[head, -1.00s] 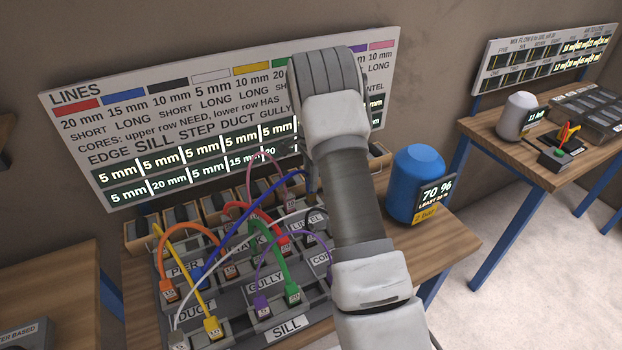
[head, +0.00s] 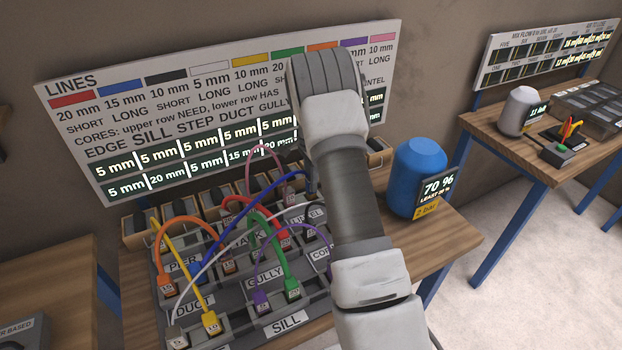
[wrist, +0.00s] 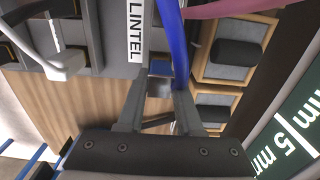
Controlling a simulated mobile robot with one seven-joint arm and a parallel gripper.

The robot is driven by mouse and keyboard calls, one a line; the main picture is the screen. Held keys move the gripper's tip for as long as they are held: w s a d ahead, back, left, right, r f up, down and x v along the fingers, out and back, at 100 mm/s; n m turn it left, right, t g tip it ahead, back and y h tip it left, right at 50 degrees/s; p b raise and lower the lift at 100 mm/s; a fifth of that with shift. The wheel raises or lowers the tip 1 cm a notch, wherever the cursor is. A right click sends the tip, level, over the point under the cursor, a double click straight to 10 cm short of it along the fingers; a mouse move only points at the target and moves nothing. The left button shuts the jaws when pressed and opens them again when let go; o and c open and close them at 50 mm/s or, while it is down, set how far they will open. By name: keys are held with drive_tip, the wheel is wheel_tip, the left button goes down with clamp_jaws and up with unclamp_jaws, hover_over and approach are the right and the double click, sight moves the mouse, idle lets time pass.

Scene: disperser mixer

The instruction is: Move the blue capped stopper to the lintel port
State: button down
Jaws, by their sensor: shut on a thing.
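In the wrist view my gripper (wrist: 160,98) is shut on a small grey piece with a dark blue end, which looks like the blue capped stopper (wrist: 160,68). The fingers hide part of it. A blue line (wrist: 178,40) runs down beside the right finger; whether it joins the held piece I cannot tell. The lintel port itself cannot be made out. My gripper is mostly hidden by my arm in the head view.
The rack carries several coloured lines, with orange (head: 185,222), green (head: 285,250) and white ones arching close by. Wooden bins (head: 140,228) line the rack's back edge, before the LINES board (head: 120,150). A blue canister (head: 418,170) stands right of my arm.

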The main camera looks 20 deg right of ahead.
drive_tip(key=shift+f+b, duration=0.5)
drive_tip(key=shift+f, duration=0.3)
drive_tip(key=c, duration=0.5)
unclamp_jaws()
drive_tip(key=shift+r, duration=0.1)
wheel_tip(320, 180, up, 17)
drive_tip(key=shift+r, duration=0.2)
